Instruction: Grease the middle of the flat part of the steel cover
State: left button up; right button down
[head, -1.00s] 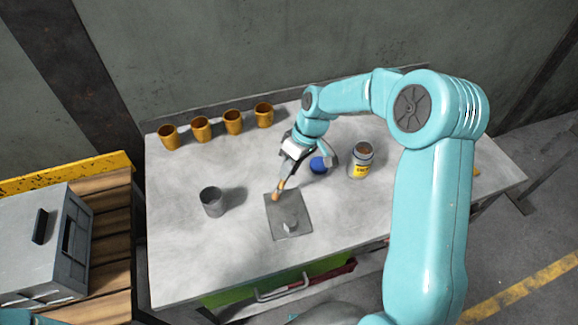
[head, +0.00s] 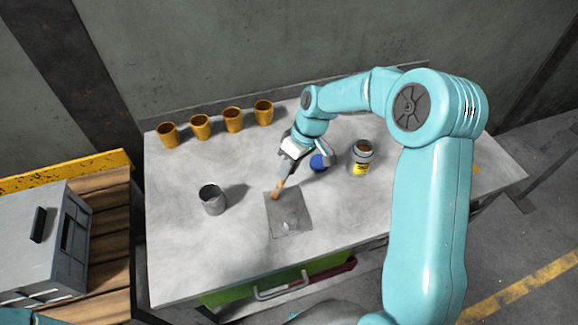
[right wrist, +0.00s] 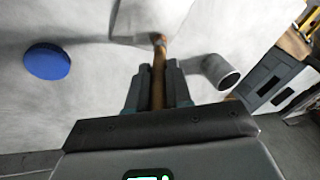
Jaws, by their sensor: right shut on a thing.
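The steel cover (head: 292,205) is a grey, roughly square plate with a small raised piece near its front edge. It lies on the table, and part of it shows at the top of the right wrist view (right wrist: 140,15). My right gripper (head: 283,178) is shut on a brush (head: 277,191) with a wooden-coloured handle. The brush points down, its tip over the cover's back left part in the head view. I cannot tell whether the tip touches. A can with a yellow label (head: 361,160) stands open behind and right of the cover. My left gripper is out of view.
A blue disc (head: 319,162) lies beside my right gripper. A grey cup (head: 212,200) stands left of the cover. Several orange-yellow cups (head: 233,120) line the table's back edge. A grey box (head: 40,240) stands on the wooden bench at left. The table's front left is clear.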

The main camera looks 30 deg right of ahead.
jog(key=shift+f, duration=0.15)
jog(key=shift+s, duration=0.1)
jog(key=shift+s+a, duration=0.15)
jog(key=shift+s, duration=0.15)
jog(key=shift+w+d, duration=0.3)
jog(key=shift+w, duration=0.55)
jog(key=shift+s, duration=0.1)
